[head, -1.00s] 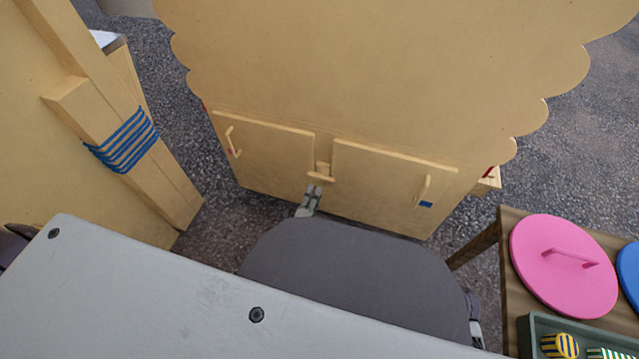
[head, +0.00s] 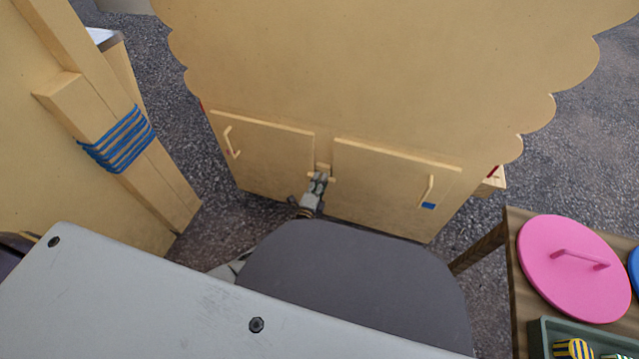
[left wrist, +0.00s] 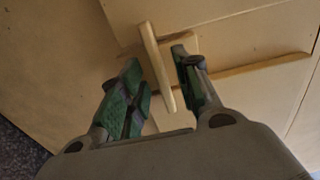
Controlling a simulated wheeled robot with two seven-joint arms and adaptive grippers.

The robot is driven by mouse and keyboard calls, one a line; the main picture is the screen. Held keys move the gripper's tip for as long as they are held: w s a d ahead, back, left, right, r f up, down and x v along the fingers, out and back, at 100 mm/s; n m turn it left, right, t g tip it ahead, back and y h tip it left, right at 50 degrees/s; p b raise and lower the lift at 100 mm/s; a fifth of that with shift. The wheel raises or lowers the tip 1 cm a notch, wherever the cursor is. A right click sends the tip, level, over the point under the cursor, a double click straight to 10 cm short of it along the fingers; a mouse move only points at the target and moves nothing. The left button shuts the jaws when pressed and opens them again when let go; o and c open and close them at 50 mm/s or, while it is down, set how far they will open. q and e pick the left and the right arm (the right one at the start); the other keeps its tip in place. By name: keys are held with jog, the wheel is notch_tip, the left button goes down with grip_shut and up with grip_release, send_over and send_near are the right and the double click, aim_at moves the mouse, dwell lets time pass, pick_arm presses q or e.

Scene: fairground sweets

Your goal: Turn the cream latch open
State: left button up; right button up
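The cream latch (left wrist: 157,66) is a narrow bar on a small block at the front of a cream cupboard (head: 270,133). In the head view it sits between the two low doors, mostly covered by my left gripper (head: 319,178). In the left wrist view my left gripper (left wrist: 157,62) is open, with one green-padded finger on each side of the bar. The right finger is close to the bar, with a wider gap on the left. I cannot tell whether either finger touches it. My right gripper is out of view.
The left door (head: 262,153) has a cream handle. The right door (head: 385,183) has a handle and a blue mark. A wooden table at right holds a pink lid (head: 574,268) and a green tray (head: 538,338). A post with blue rope (head: 118,138) stands left.

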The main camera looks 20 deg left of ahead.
pick_arm(q)
jog(key=shift+c, duration=0.5)
grip_shut()
jog(key=shift+n+p, duration=0.35)
jog(key=shift+n, duration=0.15)
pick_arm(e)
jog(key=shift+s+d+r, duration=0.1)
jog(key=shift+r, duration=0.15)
pick_arm(q)
jog(key=shift+f+n+p, duration=0.1)
jog(key=shift+n+p, duration=0.45)
jog(key=shift+n, duration=7.95)
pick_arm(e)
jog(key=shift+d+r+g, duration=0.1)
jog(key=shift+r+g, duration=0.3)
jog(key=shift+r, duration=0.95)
